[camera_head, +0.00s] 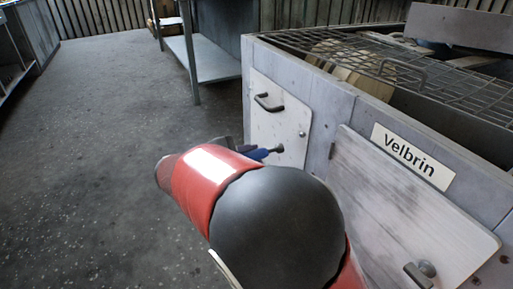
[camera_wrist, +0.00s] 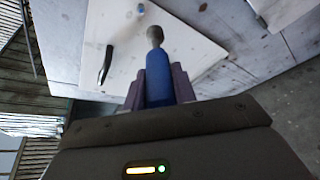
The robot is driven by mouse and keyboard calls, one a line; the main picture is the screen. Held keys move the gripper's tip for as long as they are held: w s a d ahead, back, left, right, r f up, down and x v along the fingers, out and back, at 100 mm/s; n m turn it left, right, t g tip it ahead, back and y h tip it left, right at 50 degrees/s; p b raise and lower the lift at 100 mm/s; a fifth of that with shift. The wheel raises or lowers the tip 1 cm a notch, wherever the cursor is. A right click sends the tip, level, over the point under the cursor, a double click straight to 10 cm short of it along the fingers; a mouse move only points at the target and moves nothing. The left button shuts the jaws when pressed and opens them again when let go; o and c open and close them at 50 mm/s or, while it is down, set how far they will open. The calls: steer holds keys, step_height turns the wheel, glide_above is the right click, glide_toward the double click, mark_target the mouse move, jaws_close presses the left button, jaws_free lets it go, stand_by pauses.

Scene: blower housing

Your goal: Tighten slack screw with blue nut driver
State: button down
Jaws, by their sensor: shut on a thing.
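My gripper (camera_wrist: 158,84) is shut on the blue nut driver (camera_wrist: 158,72), with a finger on each side of its handle. The driver's grey socket end points away from my gripper toward a pale access panel (camera_head: 278,122). In the head view the driver (camera_head: 262,154) shows just past my red and black arm, which hides most of my gripper. A small screw head (camera_head: 302,133) sits near the panel's right edge. A small bluish-grey spot near the top of the wrist view (camera_wrist: 141,9) looks like that screw. The socket appears apart from it.
The panel has a dark handle (camera_head: 268,102). A second, larger panel (camera_head: 400,205) with a knob (camera_head: 420,273) is at right, under a "Velbrin" label (camera_head: 412,156). A wire grate (camera_head: 390,70) covers the housing top. A metal table (camera_head: 212,58) stands behind; floor at left is clear.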

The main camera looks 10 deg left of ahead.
steer(key=shift+a+r, duration=0.4)
steer(key=shift+r, duration=0.35)
steer(key=shift+w+d+f+b, duration=0.1)
steer(key=shift+w+d+b, duration=0.25)
steer(key=shift+w+d, duration=0.25)
steer(key=shift+w+d+b, duration=0.3)
steer(key=shift+w+d, duration=0.1)
steer(key=shift+d, duration=0.35)
steer(key=shift+w+d, duration=0.6)
steer(key=shift+d, duration=0.25)
steer(key=shift+w+d, duration=0.1)
steer(key=shift+d, duration=0.15)
